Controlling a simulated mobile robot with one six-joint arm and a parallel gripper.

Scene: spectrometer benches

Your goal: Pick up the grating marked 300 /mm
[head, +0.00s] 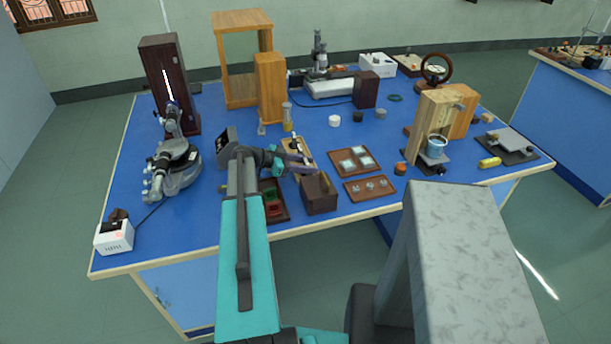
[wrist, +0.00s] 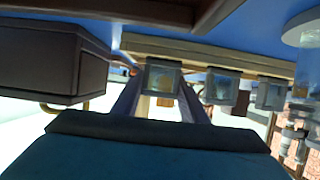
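My gripper (head: 302,166) reaches over the middle of the blue bench, beside a light wooden rack (head: 289,146). In the wrist view, its two dark fingers (wrist: 159,88) are apart, with a small grey-framed square piece (wrist: 162,76) showing between or just beyond their tips. I cannot tell whether they touch it. Two similar framed pieces, one in the middle (wrist: 221,88) and one to the right (wrist: 270,95), stand in a row along the pale wooden rack. They look like gratings. No marking is legible, so I cannot tell which is 300 /mm.
A dark brown box (head: 319,193) stands close below my gripper; in the wrist view a dark box (wrist: 40,60) fills the left. A tray of pale squares (head: 336,166) and a tray of round pieces (head: 356,193) lie to the right. A tall wooden block (head: 270,90) stands behind.

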